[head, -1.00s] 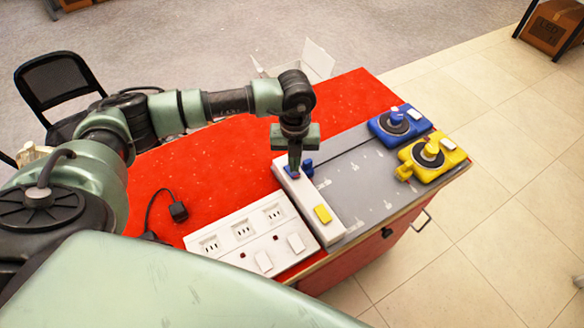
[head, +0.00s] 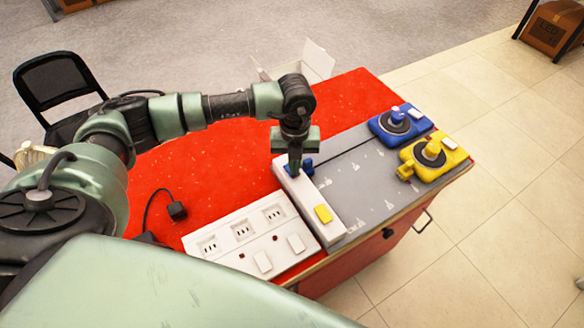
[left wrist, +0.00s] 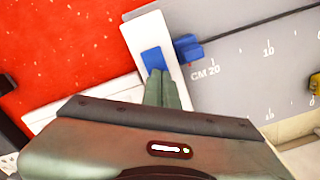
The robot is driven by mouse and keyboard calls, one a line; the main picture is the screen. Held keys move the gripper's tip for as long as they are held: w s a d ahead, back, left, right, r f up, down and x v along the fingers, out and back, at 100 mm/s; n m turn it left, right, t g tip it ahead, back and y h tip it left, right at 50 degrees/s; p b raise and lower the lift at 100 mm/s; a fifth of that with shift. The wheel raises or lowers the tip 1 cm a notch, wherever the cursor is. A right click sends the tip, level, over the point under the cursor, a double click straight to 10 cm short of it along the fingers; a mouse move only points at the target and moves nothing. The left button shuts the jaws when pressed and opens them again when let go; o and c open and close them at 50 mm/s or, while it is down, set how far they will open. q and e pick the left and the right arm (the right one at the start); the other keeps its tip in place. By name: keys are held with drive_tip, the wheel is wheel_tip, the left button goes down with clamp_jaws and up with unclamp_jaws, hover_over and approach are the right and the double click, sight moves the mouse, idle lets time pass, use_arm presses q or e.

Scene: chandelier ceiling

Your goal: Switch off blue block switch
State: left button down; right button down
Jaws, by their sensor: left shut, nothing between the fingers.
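The white switch strip (head: 301,203) lies along the left edge of the grey mat. Its blue block switch (left wrist: 154,60) shows in the left wrist view, just beyond my fingertips. In the head view my gripper hides that switch. A yellow switch (head: 323,214) sits at the near end of the strip. My left gripper (head: 295,170) points down over the far part of the strip, shut and empty. In the left wrist view its fingertips (left wrist: 160,74) overlap the near edge of the blue switch; I cannot tell whether they touch it. My right gripper is not in view.
A blue plug (head: 303,167) sits against the strip's right side. A white socket panel (head: 252,240) lies at the near left. Blue (head: 399,124) and yellow (head: 431,156) joystick units stand on the right. The red tabletop (head: 220,150) is mostly clear.

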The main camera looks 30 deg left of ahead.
use_arm(q)
drive_tip(key=shift+f, duration=0.1)
drive_tip(key=shift+r+p, duration=2.2)
drive_tip(key=shift+r, duration=1.35)
drive_tip(key=shift+f, duration=0.1)
